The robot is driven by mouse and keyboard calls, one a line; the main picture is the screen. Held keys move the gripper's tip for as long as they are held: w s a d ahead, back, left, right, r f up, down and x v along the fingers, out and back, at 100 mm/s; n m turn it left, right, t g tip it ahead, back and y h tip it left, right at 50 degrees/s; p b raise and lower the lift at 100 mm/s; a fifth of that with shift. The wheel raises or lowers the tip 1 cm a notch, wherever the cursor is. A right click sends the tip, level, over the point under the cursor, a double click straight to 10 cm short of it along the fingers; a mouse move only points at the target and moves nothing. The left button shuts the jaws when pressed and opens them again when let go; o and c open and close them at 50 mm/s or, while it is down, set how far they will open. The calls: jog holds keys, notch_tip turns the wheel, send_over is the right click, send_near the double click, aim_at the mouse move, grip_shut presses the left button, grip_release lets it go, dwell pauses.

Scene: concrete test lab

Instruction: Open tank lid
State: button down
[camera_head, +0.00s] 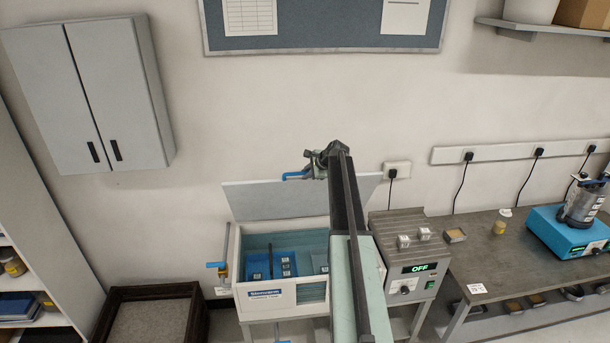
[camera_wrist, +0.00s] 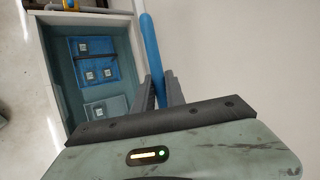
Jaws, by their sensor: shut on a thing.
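The tank (camera_head: 310,295) is a pale box on a stand, with its inside showing. Its flat grey lid (camera_head: 265,202) stands raised, tilted up along the tank's back side near the wall. A blue bar handle (camera_head: 295,176) is at the lid's top edge. My gripper (camera_head: 318,165) is at this handle, shut on it. In the wrist view the blue handle (camera_wrist: 151,48) passes between the two fingers of my gripper (camera_wrist: 160,90), and the open tank (camera_wrist: 62,95) lies to the left. My arm hides the tank's right part and some of the lid.
Blue racks with small labelled blocks (camera_head: 285,266) lie in the tank. A control box (camera_head: 405,268) reading OFF stands at its right. Further right is a bench (camera_head: 490,262) with a blue device (camera_head: 570,235). A dark-framed bin (camera_head: 150,290) stands left, below a wall cabinet (camera_head: 95,95).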

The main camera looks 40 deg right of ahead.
jog(key=shift+s+d, duration=0.1)
jog(key=shift+d, duration=0.15)
jog(key=c, duration=1.4)
grip_release()
jog(key=shift+a, duration=0.1)
jog(key=shift+a, duration=0.1)
jog(key=shift+r, duration=0.15)
jog(key=s, duration=0.4)
jog(key=s+d, duration=0.1)
jog(key=s, duration=0.7)
jog(key=shift+s+d+r+p, duration=0.2)
jog(key=shift+s+r+p, duration=0.1)
jog(key=shift+s+p, duration=0.1)
